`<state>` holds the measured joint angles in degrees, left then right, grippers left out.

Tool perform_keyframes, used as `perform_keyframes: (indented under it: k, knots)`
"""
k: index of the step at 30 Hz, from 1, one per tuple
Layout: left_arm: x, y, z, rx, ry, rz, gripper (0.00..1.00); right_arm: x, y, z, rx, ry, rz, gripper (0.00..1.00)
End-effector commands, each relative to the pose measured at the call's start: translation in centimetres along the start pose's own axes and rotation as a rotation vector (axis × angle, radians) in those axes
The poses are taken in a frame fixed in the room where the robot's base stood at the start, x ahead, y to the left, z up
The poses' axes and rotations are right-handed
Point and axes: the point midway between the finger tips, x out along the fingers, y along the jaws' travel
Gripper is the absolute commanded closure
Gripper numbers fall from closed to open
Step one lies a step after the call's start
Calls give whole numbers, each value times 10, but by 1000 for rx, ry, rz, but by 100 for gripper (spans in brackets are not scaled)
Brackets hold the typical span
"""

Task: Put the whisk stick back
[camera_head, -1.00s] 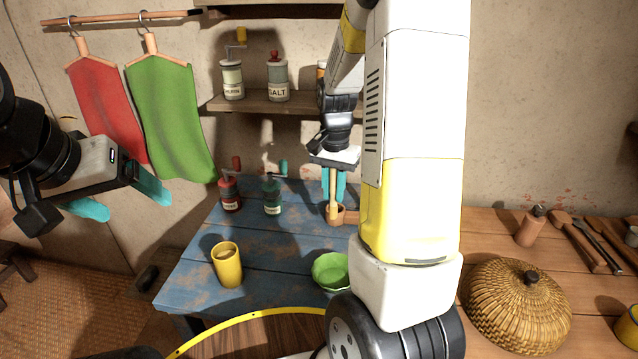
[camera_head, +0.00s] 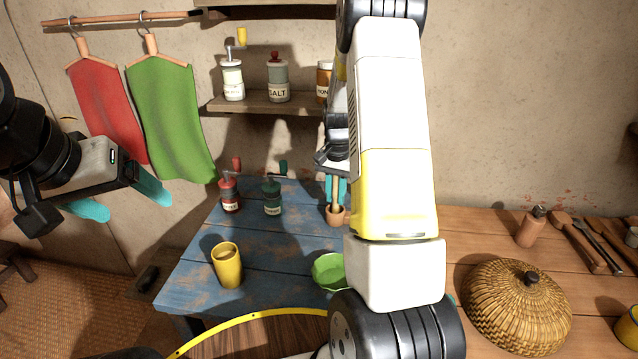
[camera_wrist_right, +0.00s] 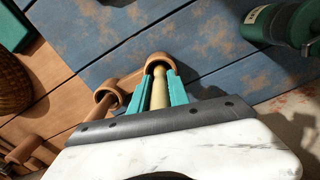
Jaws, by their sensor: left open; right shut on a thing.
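The whisk stick (camera_wrist_right: 158,92) is a pale wooden rod. My right gripper (camera_head: 336,192) is shut on it, with teal fingers on either side, as the right wrist view also shows (camera_wrist_right: 160,88). The stick is roughly upright, its lower end at the mouth of a brown round holder (camera_head: 335,216) on the blue table. In the right wrist view the stick's end seems to sit within the holder's ring (camera_wrist_right: 160,60); how deep, I cannot tell. My left gripper (camera_head: 122,200) is open and empty, left of the table.
A yellow cup (camera_head: 228,266) and a green bowl (camera_head: 328,271), partly behind my right arm, stand on the blue table (camera_head: 270,236). Red (camera_head: 230,196) and green (camera_head: 272,197) grinders stand left of the holder. A woven lid (camera_head: 517,300) lies on the right.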

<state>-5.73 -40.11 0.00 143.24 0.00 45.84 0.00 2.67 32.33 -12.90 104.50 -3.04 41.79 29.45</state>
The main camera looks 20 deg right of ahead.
Motion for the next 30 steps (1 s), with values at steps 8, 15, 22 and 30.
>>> perform_keyframes:
  k: [8, 15, 22, 30]
  knots:
    - [0, 0, 0, 0, 0, 0, 20, 1, 0, 0, 0, 1, 0, 100]
    - [0, 0, 0, 0, 0, 0, 20, 2, 0, 0, 0, 1, -1, 57]
    - [0, 0, 0, 0, 0, 0, 20, 2, 0, 0, 0, 1, -1, 57]
    - [0, 0, 0, 0, 0, 0, 20, -29, 0, -1, -1, 5, -3, 57]
